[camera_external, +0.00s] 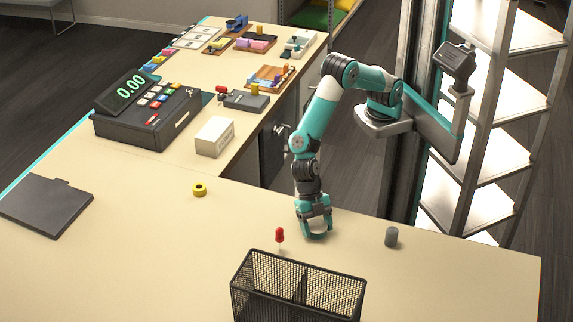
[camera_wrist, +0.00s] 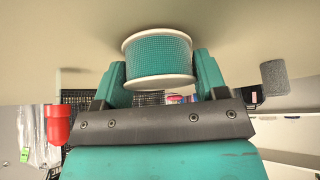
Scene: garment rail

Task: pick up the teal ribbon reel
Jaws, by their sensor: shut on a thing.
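The teal ribbon reel (camera_wrist: 157,60) has pale rims and shows large in the wrist view, between my two fingers. My gripper (camera_external: 315,233) points down at the counter in the external view, with its fingertips at or very near the surface. In the wrist view my gripper (camera_wrist: 160,72) is shut on the reel, one teal finger on each side. The reel is mostly hidden by the fingers in the external view. I cannot tell whether it still touches the counter.
A red pin-like object (camera_external: 280,235) stands left of my gripper, and a grey cylinder (camera_external: 391,237) stands to the right. A black mesh basket (camera_external: 262,292) is in front. A yellow ring (camera_external: 199,189), white box (camera_external: 214,137) and cash register (camera_external: 140,125) are farther left. The right counter is mostly clear.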

